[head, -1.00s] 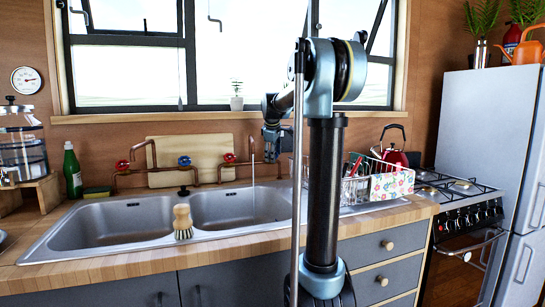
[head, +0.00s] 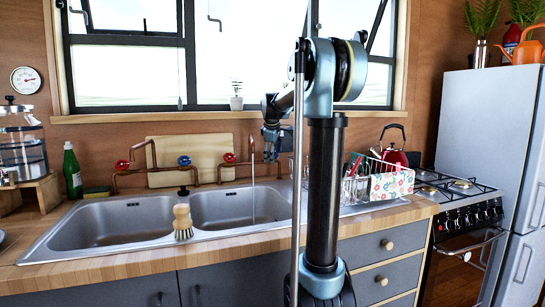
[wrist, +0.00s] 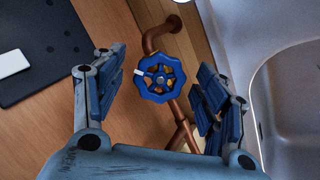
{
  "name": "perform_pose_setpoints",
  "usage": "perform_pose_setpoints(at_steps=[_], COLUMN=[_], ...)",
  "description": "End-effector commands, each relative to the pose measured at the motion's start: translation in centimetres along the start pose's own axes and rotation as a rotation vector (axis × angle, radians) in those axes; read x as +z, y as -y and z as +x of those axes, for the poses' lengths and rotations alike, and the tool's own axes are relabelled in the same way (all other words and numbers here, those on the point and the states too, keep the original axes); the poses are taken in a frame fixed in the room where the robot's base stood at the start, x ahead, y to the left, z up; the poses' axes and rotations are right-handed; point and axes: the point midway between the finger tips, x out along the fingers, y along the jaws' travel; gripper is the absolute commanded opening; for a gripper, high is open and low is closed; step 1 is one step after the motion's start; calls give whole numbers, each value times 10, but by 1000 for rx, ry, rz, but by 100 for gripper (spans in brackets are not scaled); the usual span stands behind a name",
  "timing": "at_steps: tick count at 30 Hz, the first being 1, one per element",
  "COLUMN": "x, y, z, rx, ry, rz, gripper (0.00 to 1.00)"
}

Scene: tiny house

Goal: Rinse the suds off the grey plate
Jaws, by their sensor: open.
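My gripper (head: 272,150) is by the wall at the right end of the sink piping, partly behind my arm. In the wrist view my gripper (wrist: 163,95) is open, its fingers on either side of a blue tap wheel (wrist: 160,77); contact does not show. A thin stream of water (head: 254,205) falls from the right spout (head: 252,150) into the right basin (head: 225,207). I cannot make out the grey plate for certain; only a greyish rim (head: 2,238) shows at the far left edge. No suds are discernible.
Red tap wheels (head: 122,165) and another blue wheel (head: 184,160) sit along the pipes. A brush (head: 182,222) stands at the sink's front divider. A dish rack (head: 390,184) and kettle (head: 392,155) are right; a green bottle (head: 72,172) is left. The left basin (head: 115,222) looks empty.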

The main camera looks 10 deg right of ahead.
Motion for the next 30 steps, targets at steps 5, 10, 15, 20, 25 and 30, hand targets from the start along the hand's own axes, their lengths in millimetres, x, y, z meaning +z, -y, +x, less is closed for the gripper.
perform_pose_setpoints(at_steps=[5,10,15,20,25,30], x=[0,0,0,0,0,0], y=[0,0,0,0,0,0], z=[-13,-43,-76,-100,-114,-118], rx=[0,0,-1,-1,-1,-1], ry=[0,0,0,0,0,0], rz=[-1,-2,-2,-1,-1,-1], gripper=[66,66,66,66,66,66])
